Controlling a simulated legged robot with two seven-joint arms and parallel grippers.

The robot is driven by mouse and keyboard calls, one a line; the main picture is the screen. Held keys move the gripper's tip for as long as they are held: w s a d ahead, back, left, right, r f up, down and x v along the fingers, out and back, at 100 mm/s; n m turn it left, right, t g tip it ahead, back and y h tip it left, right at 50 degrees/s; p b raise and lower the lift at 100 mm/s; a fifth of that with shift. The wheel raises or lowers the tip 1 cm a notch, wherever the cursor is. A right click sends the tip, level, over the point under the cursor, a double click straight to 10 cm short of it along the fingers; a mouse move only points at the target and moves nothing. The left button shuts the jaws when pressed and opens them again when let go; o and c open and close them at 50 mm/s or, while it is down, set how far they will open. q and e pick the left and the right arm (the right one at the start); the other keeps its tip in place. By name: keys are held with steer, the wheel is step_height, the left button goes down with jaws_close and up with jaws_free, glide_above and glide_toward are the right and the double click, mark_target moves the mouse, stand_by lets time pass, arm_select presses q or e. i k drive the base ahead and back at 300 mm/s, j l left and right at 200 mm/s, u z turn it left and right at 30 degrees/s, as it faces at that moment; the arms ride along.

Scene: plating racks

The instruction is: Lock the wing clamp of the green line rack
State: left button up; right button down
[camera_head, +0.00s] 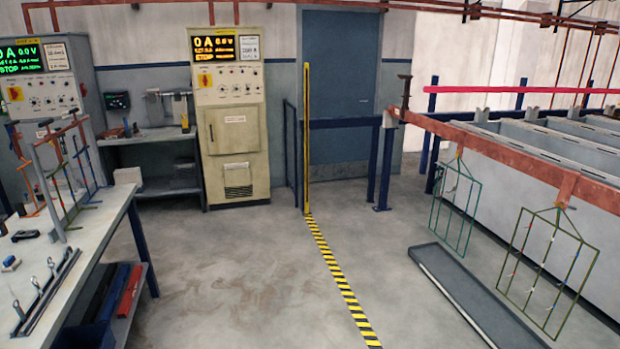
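Two wire racks hang from the copper-coloured bar (490,148) on the right. The nearer rack (513,263) is green, with small light and reddish bits on its wires. The farther rack (437,204) is a darker teal-green. I cannot tell for sure which is the green line rack. A small brass-coloured clamp (564,196) shows at the top of the nearer rack, on a copper hook piece below the bar. A similar small clamp (459,154) tops the farther rack. Both are too small to tell locked or loose. Neither of my grippers is in view.
A workbench (100,232) at left holds coloured racks on a stand and small tools. Grey tanks (500,165) stand behind the bar. A dark low tray (470,300) lies on the floor below the racks. A yellow-black floor stripe (335,275) crosses the open floor between.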

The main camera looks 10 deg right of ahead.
mark_target(559, 204)
steer(key=i+l+z, duration=0.15)
steer(key=i+z, duration=0.3)
steer(key=i, duration=0.15)
steer(key=i+j+z, duration=0.1)
steer(key=i+z, duration=0.4)
steer(key=i+j+z, duration=0.3)
steer(key=i+z, duration=0.15)
steer(key=i, duration=0.2)
steer(key=i+l+z, duration=0.1)
steer(key=i, duration=0.3)
steer(key=i+l+z, duration=0.1)
steer(key=i+l, duration=0.3)
steer(key=i, duration=0.4)
steer(key=i+l+u, duration=0.1)
steer(key=i+l, duration=0.15)
steer(key=i+l+u, duration=0.1)
steer(key=l, duration=0.3)
steer(key=i+l+u, duration=0.1)
steer(key=i+l, duration=0.2)
